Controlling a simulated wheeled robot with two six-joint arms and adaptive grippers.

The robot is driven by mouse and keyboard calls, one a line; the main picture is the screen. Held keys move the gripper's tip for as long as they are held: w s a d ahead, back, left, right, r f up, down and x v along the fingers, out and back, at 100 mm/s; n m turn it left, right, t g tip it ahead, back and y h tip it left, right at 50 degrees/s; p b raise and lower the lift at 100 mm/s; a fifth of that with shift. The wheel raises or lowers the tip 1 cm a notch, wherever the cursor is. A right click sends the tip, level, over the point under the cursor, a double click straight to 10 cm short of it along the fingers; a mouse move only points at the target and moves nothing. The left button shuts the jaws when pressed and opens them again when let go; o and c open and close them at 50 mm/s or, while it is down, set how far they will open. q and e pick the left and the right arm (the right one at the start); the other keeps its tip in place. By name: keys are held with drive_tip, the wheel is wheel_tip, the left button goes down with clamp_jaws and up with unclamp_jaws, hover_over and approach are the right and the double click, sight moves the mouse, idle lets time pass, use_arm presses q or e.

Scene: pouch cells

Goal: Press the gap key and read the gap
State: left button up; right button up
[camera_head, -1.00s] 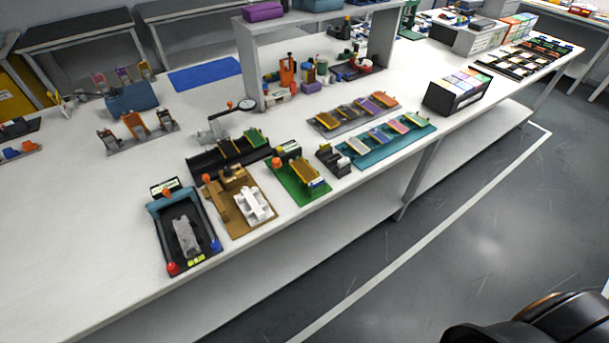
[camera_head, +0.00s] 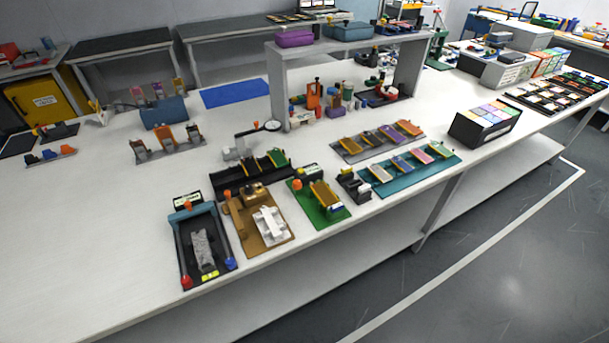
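A dark fixture with a teal frame (camera_head: 178,222) stands at the front edge of the white bench. It has a small display (camera_head: 187,200) at the back, a red knob (camera_head: 186,282), a blue knob (camera_head: 231,264) and a grey piece (camera_head: 203,250) inside. To its right is a brown fixture (camera_head: 245,232) with a white block (camera_head: 270,226). A green board (camera_head: 307,208) beside it carries a gold pouch cell (camera_head: 325,194), with a small dark display unit (camera_head: 306,171) at its back. No key label or reading is legible at this size. Neither gripper is in view.
A small black device (camera_head: 353,186) and a teal rack of cells (camera_head: 408,173) stand right of the green board. A grey shelf (camera_head: 345,46) rises behind. The white bench (camera_head: 90,240) is clear at the left front.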

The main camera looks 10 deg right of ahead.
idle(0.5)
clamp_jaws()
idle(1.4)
